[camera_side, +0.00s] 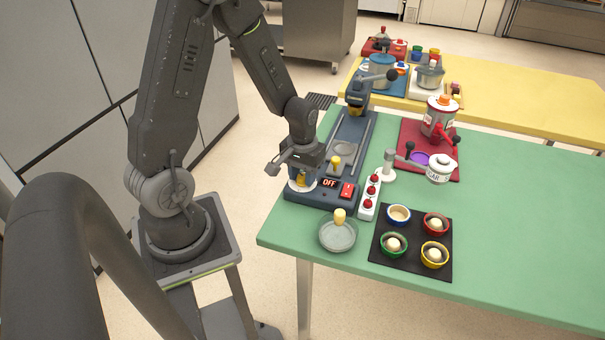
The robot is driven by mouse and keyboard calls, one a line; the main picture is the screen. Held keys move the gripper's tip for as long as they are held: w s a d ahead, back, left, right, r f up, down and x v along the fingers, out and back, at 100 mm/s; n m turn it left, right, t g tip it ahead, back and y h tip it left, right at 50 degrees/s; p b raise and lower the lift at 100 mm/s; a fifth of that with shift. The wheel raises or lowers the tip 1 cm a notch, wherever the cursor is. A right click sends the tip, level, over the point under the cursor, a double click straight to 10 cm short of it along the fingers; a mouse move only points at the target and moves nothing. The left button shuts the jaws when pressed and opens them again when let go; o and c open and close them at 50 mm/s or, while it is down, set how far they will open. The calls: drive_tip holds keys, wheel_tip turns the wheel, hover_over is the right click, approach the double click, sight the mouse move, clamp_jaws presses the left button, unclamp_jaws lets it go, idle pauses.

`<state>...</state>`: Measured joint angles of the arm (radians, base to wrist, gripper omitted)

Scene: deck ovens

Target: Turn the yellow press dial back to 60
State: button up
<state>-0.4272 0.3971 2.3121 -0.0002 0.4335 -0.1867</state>
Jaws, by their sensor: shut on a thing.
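The blue press (318,196) stands at the left end of the green table, with a display reading OFF and a red switch at its front. The yellow press dial (299,185) is on the press's front left corner, with a pale ring around its base. My gripper (299,174) points down over the dial and is shut on it. The jaws hide the top of the dial. The dial's scale and the number it points at are too small and covered to read.
A white strip with red buttons (369,198), a glass dish (338,236) and a black tray (413,273) with several small bowls are nearby. The right of the green table (520,230) is clear.

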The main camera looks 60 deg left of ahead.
sight(303, 176)
drive_tip(key=shift+w+n, duration=0.1)
drive_tip(key=shift+n, duration=0.8)
drive_tip(key=o, duration=0.9)
wheel_tip(303, 176, up, 14)
drive_tip(key=shift+f, duration=0.1)
drive_tip(key=s+d+r+m+t, duration=0.2)
drive_tip(key=s+d+r+m, duration=0.1)
drive_tip(key=d, duration=0.1)
drive_tip(key=s+d+r+m+t, duration=0.1)
drive_tip(key=s+d+r+m, duration=0.2)
drive_tip(key=d, duration=0.2)
drive_tip(key=s+d+r+m+t, duration=0.2)
drive_tip(key=s+d+r, duration=0.2)
drive_tip(key=shift+d+m+t, duration=0.15)
drive_tip(key=shift+m+t, duration=0.15)
drive_tip(key=shift+m, duration=0.1)
